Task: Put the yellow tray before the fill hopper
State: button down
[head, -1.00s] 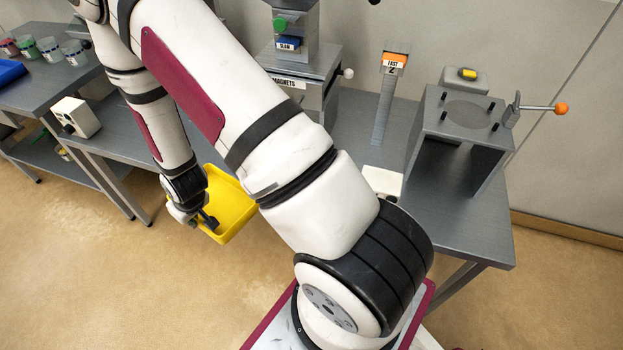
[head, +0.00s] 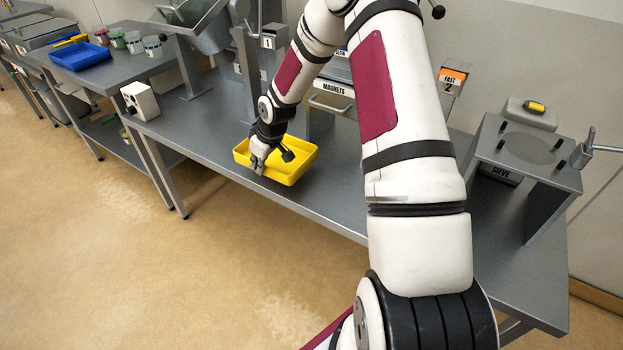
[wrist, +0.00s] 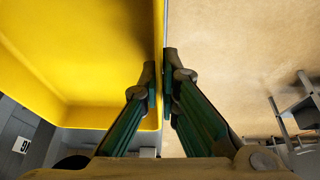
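The yellow tray (head: 290,172) is over the long grey table near its front edge, roughly level. I cannot tell whether it touches the tabletop. My gripper (head: 259,163) is at the tray's near left side, pointing down. In the wrist view my gripper (wrist: 163,78) has the wall of the yellow tray (wrist: 75,60) pinched between its fingertips, one finger inside and one outside. A grey tilted hopper (head: 205,28) on a stand is at the back left of the tray; its top is cut off by the picture edge.
The grey table (head: 200,135) has bare room left of the tray. A white box (head: 140,100) sits at its left end. A drawer unit labelled MAGNETS (head: 330,100) stands behind the tray, and a sieve stand (head: 525,150) at right. A blue tray (head: 85,54) lies on the farther table.

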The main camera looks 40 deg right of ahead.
aim_at(302, 174)
jog(key=s+d, duration=0.3)
jog(key=s+d+p, duration=0.1)
jog(key=s+d, duration=0.2)
jog(key=s+d+f+p, duration=0.1)
jog(key=s+d, duration=0.2)
jog(key=shift+d, duration=0.25)
jog(key=shift+s+d+f, duration=0.2)
jog(key=shift+s+f, duration=0.05)
jog(key=shift+f, duration=1.6)
jog(key=shift+f, duration=0.15)
jog(key=c, duration=1.8)
grip_release()
